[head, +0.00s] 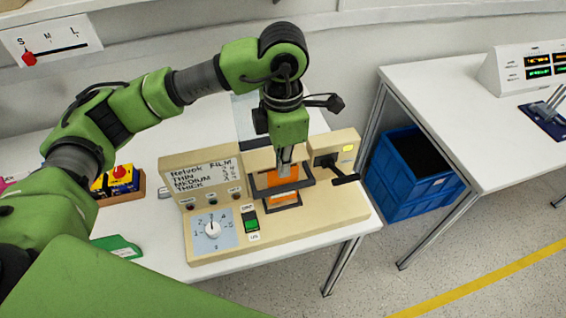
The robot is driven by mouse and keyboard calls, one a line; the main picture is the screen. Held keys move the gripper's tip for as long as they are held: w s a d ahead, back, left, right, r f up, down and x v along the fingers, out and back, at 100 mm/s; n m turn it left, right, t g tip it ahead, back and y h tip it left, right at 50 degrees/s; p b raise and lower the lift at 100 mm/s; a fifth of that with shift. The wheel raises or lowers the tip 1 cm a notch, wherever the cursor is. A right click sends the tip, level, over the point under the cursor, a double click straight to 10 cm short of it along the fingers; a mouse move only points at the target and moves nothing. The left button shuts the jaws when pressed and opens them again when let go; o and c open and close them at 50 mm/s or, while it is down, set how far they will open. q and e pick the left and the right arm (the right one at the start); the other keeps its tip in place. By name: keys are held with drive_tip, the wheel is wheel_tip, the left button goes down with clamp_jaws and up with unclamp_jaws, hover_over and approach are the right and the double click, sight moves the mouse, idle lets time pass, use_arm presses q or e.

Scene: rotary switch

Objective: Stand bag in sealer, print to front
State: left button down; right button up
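The beige sealer (310,222) stands on the white table. It has a dial (212,229), a green rocker switch (251,223) and a handwritten film chart (203,175). An orange bag (266,180) stands upright in the slot behind the dark sealing bar, with its lower part showing below the bar. My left gripper (285,172) points down at the bag's top, its fingers close together and seemingly pinching it. The fingers hide part of the bag, and I cannot make out its print. My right gripper is out of view.
A black lever (345,178) sticks out at the sealer's right. A brown tray (138,190) with a yellow and red item and a green packet (118,247) lie to the left. A blue crate (410,180) stands on the floor between the tables.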

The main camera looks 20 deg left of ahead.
use_arm(q)
drive_tip(key=shift+f, duration=0.1)
drive_tip(key=c, duration=2.2)
unclamp_jaws()
drive_tip(key=shift+r+p, duration=0.55)
drive_tip(key=shift+r, duration=0.55)
drive_tip(key=shift+r+p, duration=1.45)
drive_tip(key=shift+r, duration=1.45)
